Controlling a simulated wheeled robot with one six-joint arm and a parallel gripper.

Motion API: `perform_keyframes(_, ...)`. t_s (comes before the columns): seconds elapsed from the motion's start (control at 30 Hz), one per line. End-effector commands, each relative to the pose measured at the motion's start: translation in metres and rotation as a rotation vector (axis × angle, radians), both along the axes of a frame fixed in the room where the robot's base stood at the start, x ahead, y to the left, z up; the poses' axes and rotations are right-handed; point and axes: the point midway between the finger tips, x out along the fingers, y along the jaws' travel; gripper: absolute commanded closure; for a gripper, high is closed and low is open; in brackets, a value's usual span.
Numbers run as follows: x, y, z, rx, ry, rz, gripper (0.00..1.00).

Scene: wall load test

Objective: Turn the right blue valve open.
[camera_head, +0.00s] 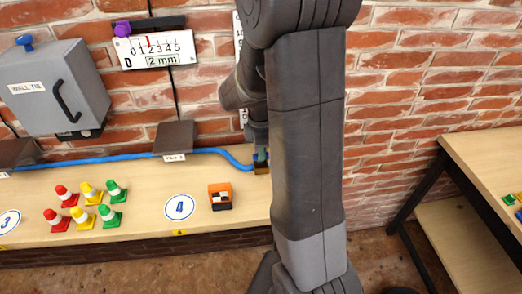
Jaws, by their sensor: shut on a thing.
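The right blue valve (262,156) is a small blue-green piece on a brass-coloured fitting at the right end of a blue hose (119,159), by the wall at the back of the bench. My gripper (259,144) reaches down to it from above and is shut on it. My large dark arm link stands in front and hides the right side of the gripper and valve. The fingertips are small and partly hidden, and the valve's turn angle cannot be told.
The wooden bench (140,222) carries several red, yellow and green cones (88,204) and an orange block (220,196). A grey wall box (50,85) and a gauge card (157,50) hang on the brick wall. Another table (490,160) stands at right.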

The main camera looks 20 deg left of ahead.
Motion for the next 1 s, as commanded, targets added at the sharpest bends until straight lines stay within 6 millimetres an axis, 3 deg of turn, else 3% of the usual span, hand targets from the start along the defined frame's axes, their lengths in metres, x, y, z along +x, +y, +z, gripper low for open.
perform_keyframes(0.03, 0.001, 0.001, 0.001, 0.002, -0.003, 0.002, 0.83)
perform_keyframes(0.13, 0.001, 0.001, 0.001, 0.002, -0.003, 0.002, 0.65)
perform_keyframes(0.47, 0.001, 0.001, 0.004, 0.002, -0.003, 0.0, 0.65)
perform_keyframes(0.8, 0.001, 0.001, 0.055, 0.005, -0.005, 0.001, 0.65)
perform_keyframes(1.0, 0.001, 0.001, 0.074, 0.002, -0.003, 0.001, 0.65)
